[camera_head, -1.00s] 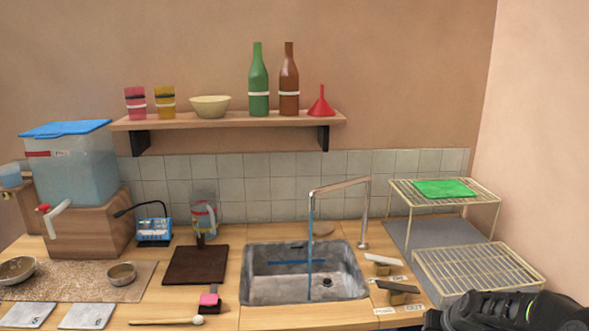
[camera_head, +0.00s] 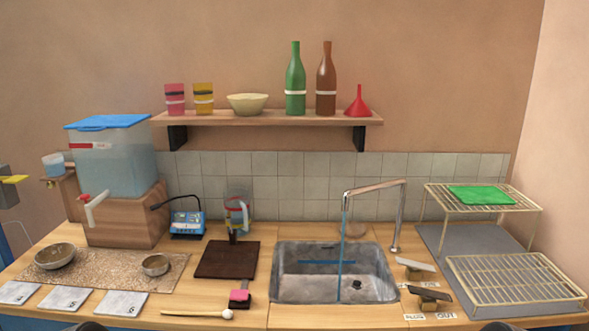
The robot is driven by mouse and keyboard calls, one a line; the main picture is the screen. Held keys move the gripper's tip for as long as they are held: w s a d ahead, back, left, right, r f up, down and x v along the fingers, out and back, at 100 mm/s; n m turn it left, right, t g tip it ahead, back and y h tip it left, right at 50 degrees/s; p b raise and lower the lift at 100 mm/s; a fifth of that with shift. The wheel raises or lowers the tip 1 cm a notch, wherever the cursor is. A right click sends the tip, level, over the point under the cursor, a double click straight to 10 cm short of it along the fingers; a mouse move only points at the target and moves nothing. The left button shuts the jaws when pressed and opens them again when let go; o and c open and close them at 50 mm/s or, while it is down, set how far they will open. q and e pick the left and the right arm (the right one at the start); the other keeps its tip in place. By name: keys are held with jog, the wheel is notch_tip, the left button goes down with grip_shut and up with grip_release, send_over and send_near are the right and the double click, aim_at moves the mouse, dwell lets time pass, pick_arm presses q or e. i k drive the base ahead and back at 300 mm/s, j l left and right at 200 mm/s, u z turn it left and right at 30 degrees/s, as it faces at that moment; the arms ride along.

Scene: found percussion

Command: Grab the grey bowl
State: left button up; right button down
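Two small metallic grey-brown bowls stand on the speckled mat (camera_head: 110,268) at the left of the counter. The larger bowl (camera_head: 54,256) is at the mat's left side, and the smaller bowl (camera_head: 155,265) is near its right side. I cannot tell for certain which of them is the grey bowl. Both stand upright with nothing touching them. A cream bowl (camera_head: 248,104) sits on the wall shelf. Neither gripper's fingers show; only dark bits of my arms peek in at the bottom edge, at left and right.
A water tank (camera_head: 120,165) on a wooden block stands behind the mat. Labelled cards (camera_head: 66,299) lie in front of it, with a beater (camera_head: 200,314) to their right. The sink (camera_head: 290,297) with running tap (camera_head: 400,220) is centre right, wire racks (camera_head: 520,278) further right.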

aim_at(57, 255)
jog(key=u, duration=1.4)
jog(key=j+z, duration=0.1)
jog(key=z, duration=0.7)
jog(key=i+j+z, duration=0.1)
jog(key=j+z, duration=0.7)
jog(key=j, duration=0.2)
jog(key=j+z, duration=0.4)
jog(key=k+j, duration=0.1)
jog(key=j, duration=0.7)
jog(key=k+j, duration=0.15)
jog(key=j, duration=0.25)
jog(key=j+z, duration=0.1)
jog(key=j, duration=0.3)
jog(key=k, duration=0.05)
